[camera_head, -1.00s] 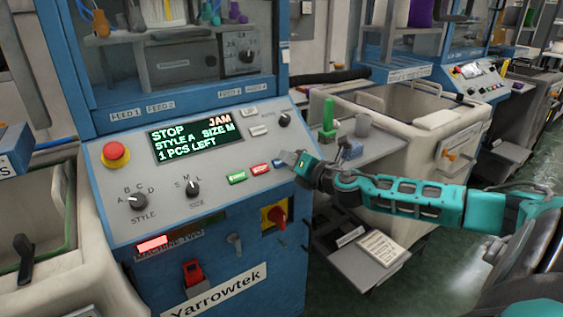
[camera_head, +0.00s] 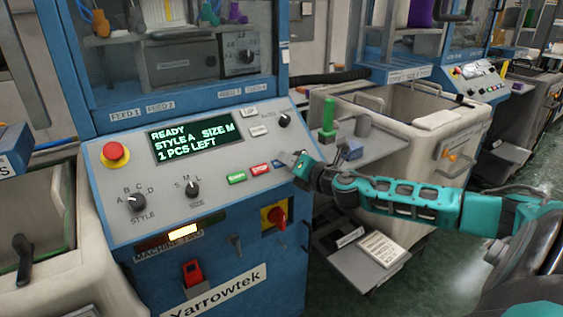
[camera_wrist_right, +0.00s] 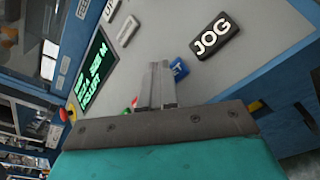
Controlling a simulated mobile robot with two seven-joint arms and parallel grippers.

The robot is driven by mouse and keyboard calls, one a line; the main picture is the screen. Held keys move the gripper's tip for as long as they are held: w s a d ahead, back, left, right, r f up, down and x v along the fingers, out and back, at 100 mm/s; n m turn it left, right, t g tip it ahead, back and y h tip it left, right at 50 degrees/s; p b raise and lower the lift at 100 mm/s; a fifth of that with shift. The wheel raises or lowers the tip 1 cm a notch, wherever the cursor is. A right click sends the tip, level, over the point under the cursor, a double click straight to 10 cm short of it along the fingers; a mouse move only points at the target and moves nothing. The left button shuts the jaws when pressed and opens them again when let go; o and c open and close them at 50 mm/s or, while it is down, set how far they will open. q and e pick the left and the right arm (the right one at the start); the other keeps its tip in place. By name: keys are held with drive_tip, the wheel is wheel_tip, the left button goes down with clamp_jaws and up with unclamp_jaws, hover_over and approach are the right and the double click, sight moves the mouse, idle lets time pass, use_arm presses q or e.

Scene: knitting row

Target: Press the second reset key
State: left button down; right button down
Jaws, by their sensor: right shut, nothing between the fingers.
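The machine's sloped control panel (camera_head: 120,185) carries the blue reset key (camera_head: 278,164), at the right end of a row after a green key (camera_head: 237,178) and a red key (camera_head: 260,169). My right gripper (camera_head: 287,158) is shut and empty, its tips close by the blue key and partly covering it. In the right wrist view the shut fingers (camera_wrist_right: 160,66) stand just beside the blue key (camera_wrist_right: 180,69), which is partly hidden behind them. Whether they touch it I cannot tell. The screen (camera_head: 195,138) reads READY, STYLE A, SIZE M, 1 PCS LEFT. My left gripper is out of view.
A dark JOG key (camera_wrist_right: 215,40) lies near the fingertips. A red stop button (camera_head: 115,154), style knob (camera_head: 136,202) and size knob (camera_head: 192,188) sit on the panel. A lit yellow-white lamp (camera_head: 185,231) is below. A cream bin (camera_head: 395,125) stands right.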

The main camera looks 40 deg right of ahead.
drive_tip(key=shift+r, duration=0.1)
drive_tip(key=shift+s+a+r+p, duration=0.1)
drive_tip(key=shift+s+r+p, duration=0.4)
drive_tip(key=shift+p, duration=0.1)
drive_tip(key=s+r+p, duration=0.1)
drive_tip(key=r+p, duration=0.1)
drive_tip(key=s+r+p, duration=0.2)
drive_tip(key=shift+a, duration=0.15)
drive_tip(key=shift+f, duration=0.1)
idle(0.9)
drive_tip(key=s+a+f+m+g, duration=0.1)
drive_tip(key=s+a+f+m, duration=0.25)
drive_tip(key=f, duration=0.25)
drive_tip(key=s+a+f+m+g, duration=0.1)
drive_tip(key=s+a+f+m, duration=0.1)
drive_tip(key=f+m, duration=0.3)
drive_tip(key=s+a+f+m+g+y, duration=0.1)
drive_tip(key=s+a+f+m+g, duration=0.1)
drive_tip(key=s+a+f+m, duration=0.4)
drive_tip(key=s+a+f+m+g+y, duration=0.1)
drive_tip(key=s+a+f+m, duration=0.6)
drive_tip(key=a, duration=0.8)
drive_tip(key=m+g, duration=0.1)
drive_tip(key=m, duration=0.2)
drive_tip(key=shift+s+a+f+y, duration=0.2)
drive_tip(key=shift+s+f+y, duration=0.05)
drive_tip(key=shift+s+y, duration=0.1)
